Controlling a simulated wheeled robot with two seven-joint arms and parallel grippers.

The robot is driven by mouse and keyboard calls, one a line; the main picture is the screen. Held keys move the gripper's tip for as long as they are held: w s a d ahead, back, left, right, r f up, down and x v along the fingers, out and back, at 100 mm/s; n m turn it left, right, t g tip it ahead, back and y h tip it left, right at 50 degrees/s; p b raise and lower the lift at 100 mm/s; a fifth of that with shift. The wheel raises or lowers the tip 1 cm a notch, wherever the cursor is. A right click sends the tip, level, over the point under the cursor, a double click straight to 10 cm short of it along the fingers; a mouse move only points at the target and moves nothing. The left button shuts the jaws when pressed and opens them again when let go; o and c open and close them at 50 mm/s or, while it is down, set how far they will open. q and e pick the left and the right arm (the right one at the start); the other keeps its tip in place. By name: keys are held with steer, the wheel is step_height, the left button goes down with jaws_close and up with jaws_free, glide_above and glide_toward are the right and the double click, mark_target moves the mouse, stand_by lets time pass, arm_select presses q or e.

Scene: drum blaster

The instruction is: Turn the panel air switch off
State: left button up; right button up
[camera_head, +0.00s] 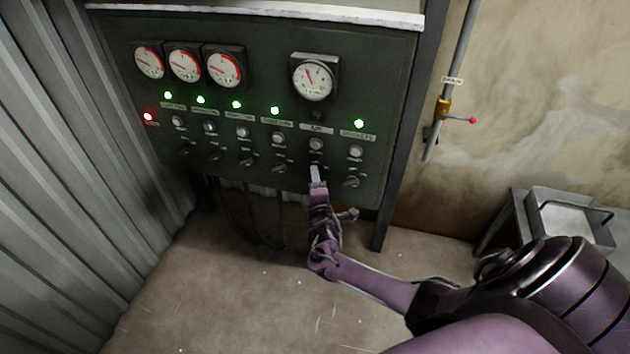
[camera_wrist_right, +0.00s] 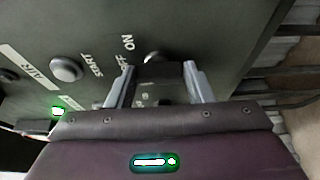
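The green-grey control panel (camera_head: 385,155) fills the upper middle of the head view. Its AIR column has a label (camera_head: 316,128), an unlit lamp (camera_head: 317,115) and a round button (camera_head: 316,144). My right gripper (camera_head: 315,173) is at the air switch below that button and hides most of it. In the right wrist view, the fingers of my right gripper (camera_wrist_right: 157,85) are apart, with a dark block (camera_wrist_right: 160,73) between them near the OFF and ON marks. I cannot tell whether they touch it. My left gripper is not in view.
Other rotary switches (camera_head: 350,182) sit close on both sides. Lit green lamps (camera_head: 275,110), a red lamp (camera_head: 148,117) and gauges (camera_head: 312,78) are above. A pipe with a valve (camera_head: 444,107) and a metal tray (camera_head: 570,215) are at right. A corrugated wall (camera_head: 70,200) is at left.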

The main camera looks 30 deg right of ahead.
steer(key=o, duration=0.3)
steer(key=shift+o, duration=0.2)
steer(key=v, duration=0.7)
steer(key=shift+s+a, duration=0.2)
steer(key=shift+s, duration=0.15)
steer(key=s+a+f+m+g+y, duration=0.1)
steer(key=s+f+g, duration=0.1)
steer(key=s+f, duration=0.45)
steer(key=s+a+f+m+g+y, duration=0.1)
steer(key=s+f+m+g+y, duration=0.15)
steer(key=f, duration=0.75)
steer(key=s+a+f+m+g+y, duration=0.1)
steer(key=s+f+g, duration=0.1)
steer(key=s+f, duration=0.55)
steer(key=s+a+f+m+g+y, duration=0.1)
steer(key=s+a+f+m+g, duration=0.1)
steer(key=s+f, duration=0.3)
steer(key=s+a+f+m+g+y, duration=0.1)
steer(key=s+a+f+m+g, duration=0.1)
steer(key=s, duration=1.1)
steer(key=s+a+f+m+g+y, duration=0.1)
steer(key=s+a+f+g, duration=0.3)
steer(key=s+f, duration=0.4)
steer(key=shift+s+a+f+m+y, duration=0.25)
steer(key=shift+s+a+m+y, duration=0.15)
steer(key=shift+s+a, duration=0.45)
